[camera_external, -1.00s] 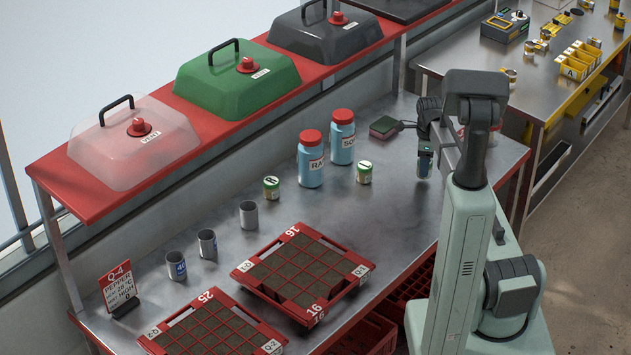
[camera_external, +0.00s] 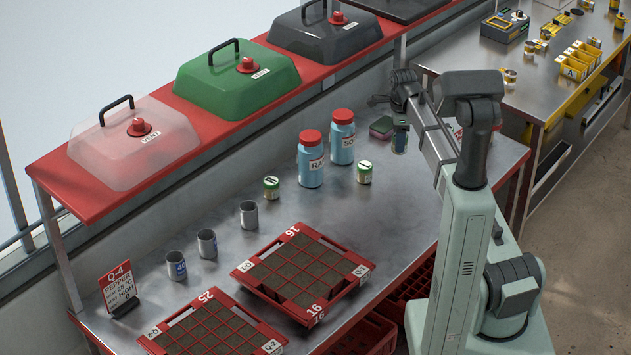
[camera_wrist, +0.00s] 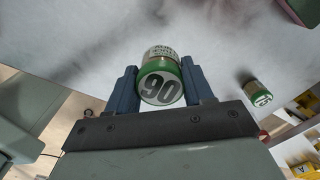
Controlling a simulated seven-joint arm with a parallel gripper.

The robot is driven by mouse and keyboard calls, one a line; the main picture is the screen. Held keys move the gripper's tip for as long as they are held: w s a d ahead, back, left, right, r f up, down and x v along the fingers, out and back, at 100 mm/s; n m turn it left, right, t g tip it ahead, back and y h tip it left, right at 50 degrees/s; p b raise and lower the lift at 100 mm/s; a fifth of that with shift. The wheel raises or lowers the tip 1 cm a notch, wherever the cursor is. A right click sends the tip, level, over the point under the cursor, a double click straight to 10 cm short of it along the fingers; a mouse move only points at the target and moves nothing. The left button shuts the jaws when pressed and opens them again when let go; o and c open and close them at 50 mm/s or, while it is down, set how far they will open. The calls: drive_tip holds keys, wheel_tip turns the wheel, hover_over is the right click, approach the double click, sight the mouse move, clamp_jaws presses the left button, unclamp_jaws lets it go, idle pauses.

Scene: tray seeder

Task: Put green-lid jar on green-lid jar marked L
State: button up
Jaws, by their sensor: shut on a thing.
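My gripper (camera_wrist: 160,88) is shut on a green-lid jar (camera_wrist: 161,82), whose lid reads 90 or 06 in the wrist view. In the external view my gripper (camera_external: 400,128) holds this jar (camera_external: 399,146) above the right part of the metal table. Two other green-lid jars stand upright on the table. The nearer one to my gripper (camera_external: 364,174) has a thin mark on its lid that may be L. The other (camera_external: 271,189) stands farther left, its lid letter not clearly readable. One standing jar (camera_wrist: 258,94) also shows right of my gripper in the wrist view.
Two blue bottles with red lids (camera_external: 311,168) (camera_external: 342,143) stand left of my gripper, beside the jars. A red-and-green block (camera_external: 382,127) lies behind it. Metal cups (camera_external: 249,216) and red seed trays (camera_external: 238,272) are farther left. The table between jars and trays is clear.

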drive_tip(key=a+r+n, duration=0.1)
drive_tip(key=a+r, duration=0.2)
drive_tip(key=a, duration=0.5)
drive_tip(key=m, duration=0.2)
hover_over(364, 165)
drive_tip(key=shift+f, duration=4.3)
drive_tip(key=shift+f, duration=0.15)
drive_tip(key=o, duration=1.1)
wheel_tip(364, 165, up, 12)
drive_tip(key=shift+r, duration=0.2)
